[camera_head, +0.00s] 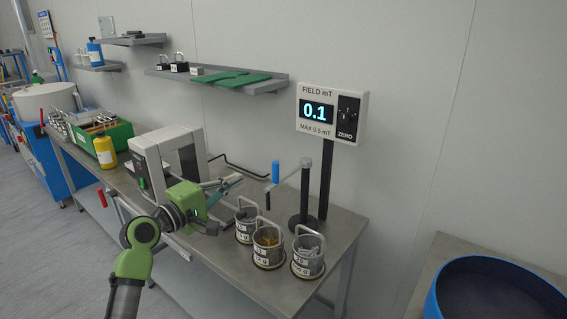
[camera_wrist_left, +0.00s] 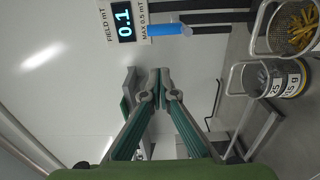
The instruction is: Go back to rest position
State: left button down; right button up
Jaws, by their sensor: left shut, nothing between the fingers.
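My left arm comes up from the lower left in the head view. Its green gripper (camera_head: 238,179) is raised over the metal bench (camera_head: 213,249), pointing right, left of the blue-handled stand. In the left wrist view the left gripper's fingertips (camera_wrist_left: 157,84) are together with nothing between them. The wrist picture is turned sideways. My right gripper is in neither view.
Several wire-handled cans, such as the front one (camera_head: 308,262), stand on the bench right of the gripper. A field meter (camera_head: 331,113) reads 0.1 behind them. A white machine (camera_head: 160,160) stands behind the arm. A blue round tub (camera_head: 435,300) is lower right.

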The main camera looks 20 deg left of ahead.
pick_arm(q)
jog(key=s+d+f+m+g, duration=0.3)
jog(key=s+d+f, duration=0.15)
jog(key=f, duration=0.35)
jog(key=s+d+f+m+g, duration=0.2)
jog(key=s+d+f+m, duration=0.25)
jog(key=f, duration=0.35)
jog(key=s+d+f+m+g, duration=0.2)
jog(key=s+d+f+g, duration=0.1)
jog(key=d+f, duration=0.4)
jog(key=s+d+f+m+g+y, duration=0.25)
jog(key=s+f+m, duration=0.2)
jog(key=s, duration=0.65)
jog(key=s+d+f+m+g+y, duration=0.1)
jog(key=s+d+f+m+g, duration=0.3)
jog(key=s, duration=0.6)
notch_tip(320, 180, down, 27)
jog(key=s+a, duration=0.2)
jog(key=s, duration=0.1)
jog(key=s+a+f+g, duration=0.2)
jog(key=s+a+f, duration=0.1)
jog(key=s+f, duration=1.3)
jog(key=shift+s, duration=0.45)
